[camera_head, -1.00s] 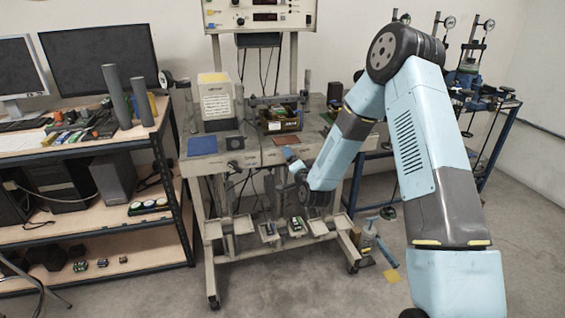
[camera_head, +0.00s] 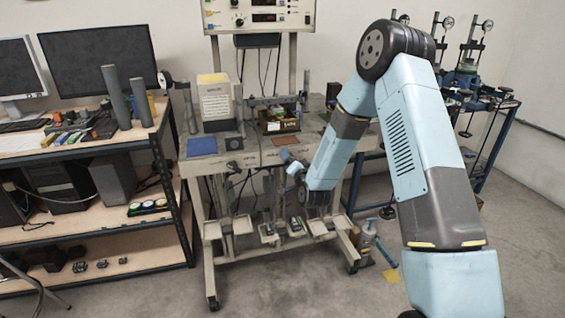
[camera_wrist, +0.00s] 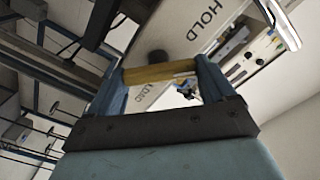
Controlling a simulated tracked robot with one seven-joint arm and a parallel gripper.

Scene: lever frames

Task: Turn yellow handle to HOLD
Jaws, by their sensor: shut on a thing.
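The yellow handle (camera_wrist: 158,73) is a short bar lying across between the two blue fingers of my gripper (camera_wrist: 160,71) in the wrist view. My gripper is shut on it. Behind the handle is a pale panel with the word HOLD (camera_wrist: 207,15) above and to the right, and a second label, LOAD (camera_wrist: 150,97), below the bar. A dark round knob (camera_wrist: 158,58) sits just above the bar. In the head view my gripper (camera_head: 289,162) is at the front of the grey bench frame (camera_head: 242,155); the handle cannot be made out there.
A shelf unit (camera_head: 95,235) with monitors stands left of the bench. A blue-legged stand (camera_head: 495,140) with gauges is at the back right. A white box (camera_head: 216,103) and a blue mat (camera_head: 202,146) are on the bench. The floor in front is mostly clear.

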